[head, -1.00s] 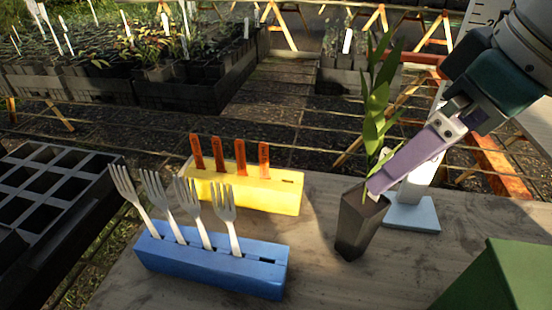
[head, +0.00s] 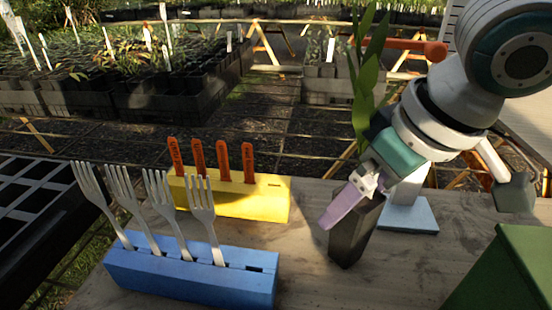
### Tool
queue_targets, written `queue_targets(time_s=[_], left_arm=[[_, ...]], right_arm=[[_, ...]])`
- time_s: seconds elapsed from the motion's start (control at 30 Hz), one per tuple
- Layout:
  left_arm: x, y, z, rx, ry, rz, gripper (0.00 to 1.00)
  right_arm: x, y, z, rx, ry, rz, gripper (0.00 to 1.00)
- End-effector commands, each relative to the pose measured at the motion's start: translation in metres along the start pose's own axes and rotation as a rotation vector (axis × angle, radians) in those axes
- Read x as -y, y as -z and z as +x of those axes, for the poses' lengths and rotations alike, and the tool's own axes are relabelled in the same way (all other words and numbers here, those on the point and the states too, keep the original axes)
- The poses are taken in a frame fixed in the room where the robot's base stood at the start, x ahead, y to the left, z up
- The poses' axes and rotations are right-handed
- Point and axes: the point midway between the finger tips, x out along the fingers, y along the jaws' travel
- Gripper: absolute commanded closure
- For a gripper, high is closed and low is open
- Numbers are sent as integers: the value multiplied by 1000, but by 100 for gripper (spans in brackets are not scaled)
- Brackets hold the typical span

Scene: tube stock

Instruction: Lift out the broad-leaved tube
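The broad-leaved tube is a dark square pot (head: 353,240) with a tall plant of long, broad green leaves (head: 367,75). It is at the right of the bench, with its lower part on or just over the wood. My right gripper (head: 340,210) is at the pot's top, with a purple finger slanting down across the rim and upper front. Only one finger shows clearly, so whether it grips the pot cannot be told. The gripper and arm hide the lower stem and part of the rim. My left gripper is not in view.
A blue block (head: 190,275) holds several forks. A yellow block (head: 235,197) behind it holds several orange labels. A pale blue stand base (head: 410,215) sits right behind the pot, and a green box (head: 510,270) at lower right. A black tray (head: 40,225) is at left.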

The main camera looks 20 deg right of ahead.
Motion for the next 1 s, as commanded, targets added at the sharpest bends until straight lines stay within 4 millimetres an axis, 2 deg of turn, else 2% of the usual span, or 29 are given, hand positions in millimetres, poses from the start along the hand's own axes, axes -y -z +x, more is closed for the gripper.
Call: queue_targets(time_s=[0.1, 0.9, 1.0], left_arm=[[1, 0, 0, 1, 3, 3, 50], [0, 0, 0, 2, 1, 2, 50], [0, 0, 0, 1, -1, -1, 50]], right_arm=[[0, 0, -1, 0, 0, 0, 3], [0, 0, -1, 0, 0, 0, 93], [0, 0, -1, 0, 0, 0, 100]])
